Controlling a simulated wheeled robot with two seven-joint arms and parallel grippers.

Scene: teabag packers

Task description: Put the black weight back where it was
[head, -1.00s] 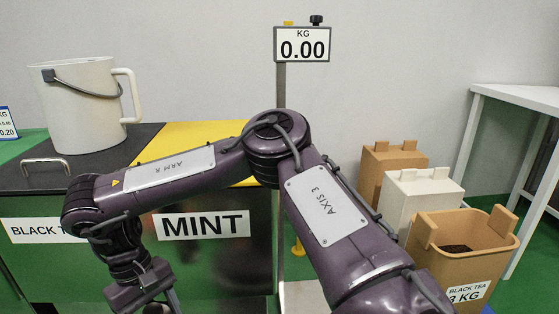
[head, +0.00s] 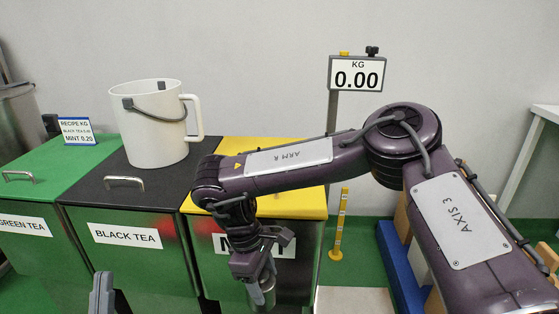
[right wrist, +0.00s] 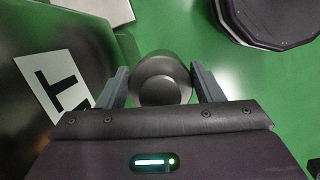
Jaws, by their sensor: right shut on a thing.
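My right gripper (head: 262,282) hangs in front of the mint bin and is shut on a grey metal cylinder (head: 267,298). In the right wrist view the cylinder (right wrist: 162,78) sits between the two fingers, clear of the green floor below. It looks grey, and I cannot tell whether it is the black weight. A small black knob-shaped thing (head: 372,51) stands on top of the scale display (head: 356,75), beside a small yellow piece (head: 344,54). Only a grey tip of my left gripper (head: 103,294) shows at the bottom left; its jaw opening is not visible.
The scale display reads 0.00 on its post. The green tea bin (head: 22,228), black tea bin (head: 128,270) and mint bin (head: 208,250) stand in a row. A white jug (head: 155,140) is on the black lid. A yellow post (head: 340,225) stands beside the mint bin.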

